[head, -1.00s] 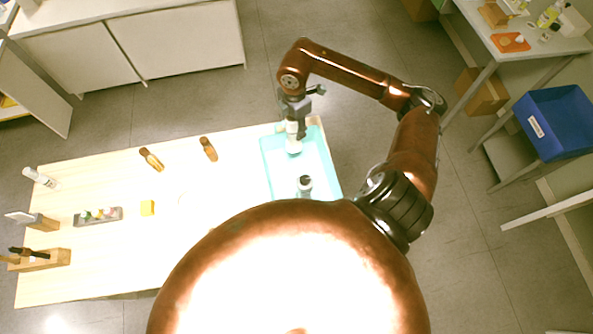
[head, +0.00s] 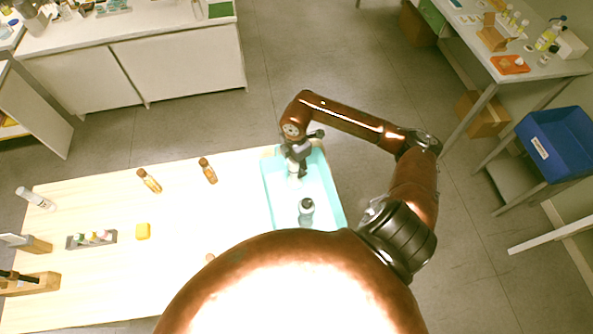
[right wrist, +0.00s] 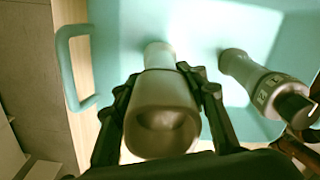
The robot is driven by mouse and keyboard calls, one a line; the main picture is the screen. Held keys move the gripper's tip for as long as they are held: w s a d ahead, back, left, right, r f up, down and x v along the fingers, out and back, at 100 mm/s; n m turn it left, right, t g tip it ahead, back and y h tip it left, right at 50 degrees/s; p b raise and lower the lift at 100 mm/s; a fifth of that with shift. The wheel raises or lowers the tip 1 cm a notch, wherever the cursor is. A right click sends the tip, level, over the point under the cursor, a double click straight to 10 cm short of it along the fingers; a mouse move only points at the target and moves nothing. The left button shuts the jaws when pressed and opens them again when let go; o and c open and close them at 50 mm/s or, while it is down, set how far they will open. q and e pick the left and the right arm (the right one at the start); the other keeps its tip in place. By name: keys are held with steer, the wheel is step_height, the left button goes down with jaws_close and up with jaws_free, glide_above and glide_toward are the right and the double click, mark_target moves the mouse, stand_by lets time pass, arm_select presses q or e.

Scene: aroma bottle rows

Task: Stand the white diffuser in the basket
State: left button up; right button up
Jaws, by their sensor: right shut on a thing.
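The teal basket (head: 333,192) stands at the right end of the wooden table; its wall and handle show in the right wrist view (right wrist: 66,70). My right gripper (head: 298,160) is over the basket's far part, shut on the white diffuser (head: 293,176). In the right wrist view, my right gripper's fingers (right wrist: 163,100) close on both sides of the diffuser (right wrist: 160,118). The diffuser looks roughly upright inside the basket's outline; I cannot tell whether its base touches the floor. My left gripper is not in view.
A grey bottle with a dark cap (head: 306,211) stands in the basket's near part, apart from the diffuser; the right wrist view shows it at right (right wrist: 262,85). Two amber bottles, one here (head: 208,171), stand left of the basket. The table between holds clear room.

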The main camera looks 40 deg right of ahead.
steer(key=shift+f, duration=1.4)
steer(key=shift+f, duration=0.1)
steer(key=o, duration=1.6)
step_height(320, 180, up, 12)
steer(key=shift+r+b, duration=0.15)
steer(key=shift+b, duration=0.35)
